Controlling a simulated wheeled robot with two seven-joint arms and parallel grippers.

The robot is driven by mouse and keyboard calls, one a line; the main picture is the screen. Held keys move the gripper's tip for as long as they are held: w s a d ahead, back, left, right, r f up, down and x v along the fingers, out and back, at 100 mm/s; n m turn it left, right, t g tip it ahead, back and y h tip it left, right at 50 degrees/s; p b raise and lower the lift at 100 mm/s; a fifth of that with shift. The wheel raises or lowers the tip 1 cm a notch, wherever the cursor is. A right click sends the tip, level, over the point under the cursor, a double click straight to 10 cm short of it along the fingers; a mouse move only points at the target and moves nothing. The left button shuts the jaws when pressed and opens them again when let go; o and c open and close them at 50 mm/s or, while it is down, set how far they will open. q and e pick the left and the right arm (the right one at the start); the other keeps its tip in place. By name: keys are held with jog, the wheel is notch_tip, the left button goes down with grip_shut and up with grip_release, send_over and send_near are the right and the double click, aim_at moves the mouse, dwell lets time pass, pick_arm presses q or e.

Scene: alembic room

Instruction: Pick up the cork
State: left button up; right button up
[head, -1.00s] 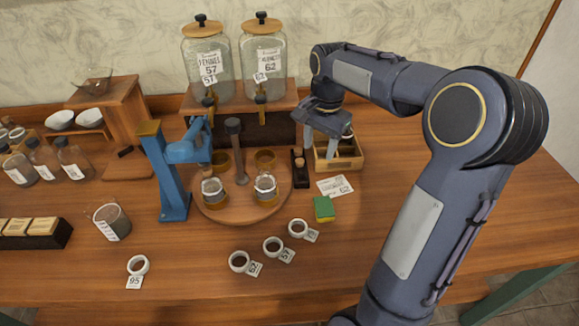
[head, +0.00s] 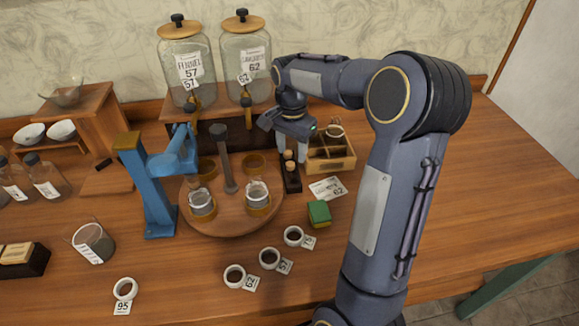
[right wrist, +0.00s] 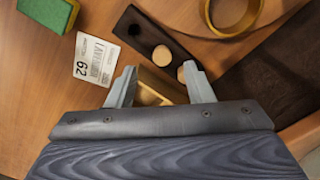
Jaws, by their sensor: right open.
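Two light corks stand in a dark narrow rack (head: 292,184). The nearer cork (head: 291,167) shows in the head view and, as a round top, in the right wrist view (right wrist: 162,55). The second cork (right wrist: 182,75) is beside the right fingertip in the wrist view, partly hidden by it. My right gripper (head: 291,149) is open and empty, pointing down over the far end of the rack. In the wrist view its fingertips (right wrist: 160,69) are on either side of the corks' line, with the nearer cork just beyond them. My left gripper is not in view.
A compartmented wooden box (head: 330,165) stands right of the rack. A round wooden board (head: 232,228) with jars and a blue lever press (head: 150,195) are left. A green sponge (head: 319,211) and a label card (head: 327,189) lie in front. Glass dispensers (head: 245,65) stand behind.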

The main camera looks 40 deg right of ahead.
aim_at(290, 164)
notch_tip(290, 164, down, 4)
jog(key=shift+w+a+f, duration=0.1)
jog(key=shift+w+f, duration=0.05)
grip_shut()
dwell(0.3)
